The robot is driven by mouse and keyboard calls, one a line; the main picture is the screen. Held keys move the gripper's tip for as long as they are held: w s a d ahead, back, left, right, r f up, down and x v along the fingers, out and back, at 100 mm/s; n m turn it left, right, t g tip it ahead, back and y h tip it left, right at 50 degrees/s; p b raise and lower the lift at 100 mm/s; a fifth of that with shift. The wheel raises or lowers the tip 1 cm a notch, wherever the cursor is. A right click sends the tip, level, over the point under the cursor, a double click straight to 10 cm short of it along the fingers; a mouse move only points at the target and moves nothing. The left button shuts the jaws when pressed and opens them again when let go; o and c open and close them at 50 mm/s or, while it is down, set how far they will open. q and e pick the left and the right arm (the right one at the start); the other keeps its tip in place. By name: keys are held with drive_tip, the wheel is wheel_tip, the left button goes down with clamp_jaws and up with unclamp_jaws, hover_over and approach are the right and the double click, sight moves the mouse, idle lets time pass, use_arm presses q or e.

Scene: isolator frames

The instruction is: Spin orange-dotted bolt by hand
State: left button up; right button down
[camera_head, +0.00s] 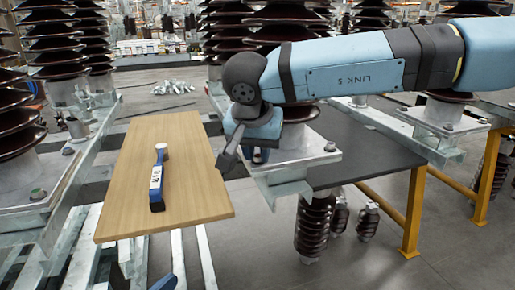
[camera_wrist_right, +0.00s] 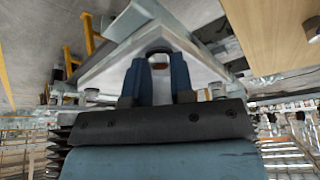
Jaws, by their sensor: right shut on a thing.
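My right gripper (camera_head: 262,155) reaches down to the near-left corner of the grey metal flange plate (camera_head: 318,153) under a brown insulator. In the right wrist view its two dark blue fingers (camera_wrist_right: 160,62) are shut on a bolt (camera_wrist_right: 159,49) at the plate's corner. Only a small dark, reddish part of this bolt shows between the fingertips; I cannot make out an orange dot. In the head view the fingers and wrist hide it. Dark blue parts at the bottom edge of the head view may be my left gripper (camera_head: 163,283), mostly cut off.
A wooden board (camera_head: 203,190) lies on the left, carrying a blue tool (camera_head: 157,180) with a white label. Another bolt (camera_head: 330,147) stands on the same plate. A dark table (camera_head: 365,150) with yellow legs is behind. Brown insulators (camera_head: 315,228) stand on the floor below.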

drive_tip(key=shift+a+r+m+p, duration=0.1)
drive_tip(key=shift+m+p, duration=0.3)
drive_tip(key=shift+m, duration=0.1)
drive_tip(key=m+h+p, duration=0.1)
drive_tip(key=m, duration=0.1)
drive_tip(key=m+g+p, duration=0.1)
drive_tip(key=m+p, duration=0.1)
drive_tip(key=shift+a+h, duration=0.1)
drive_tip(key=shift+h, duration=0.3)
drive_tip(key=m+p, duration=0.1)
drive_tip(key=m, duration=0.1)
drive_tip(key=shift+w+m+g+h, duration=0.15)
drive_tip(key=shift+m+g+h, duration=0.25)
use_arm(q)
drive_tip(key=shift+s+d+r+n+g+y+p, duration=0.15)
drive_tip(key=shift+s+d+r+n+p, duration=0.2)
drive_tip(key=shift+s+r+n+p, duration=0.4)
drive_tip(key=shift+s+d+r+n+g+y+p, duration=0.15)
drive_tip(key=shift+s+d+r+n+p, duration=0.25)
drive_tip(key=shift+n, duration=0.65)
use_arm(e)
drive_tip(key=shift+w+a+m+g, duration=0.1)
drive_tip(key=shift+m+g, duration=0.3)
drive_tip(key=shift+m, duration=1)
use_arm(q)
drive_tip(key=shift+a+r, duration=0.1)
use_arm(e)
drive_tip(key=shift+h, duration=0.3)
drive_tip(key=c, duration=1)
unclamp_jaws()
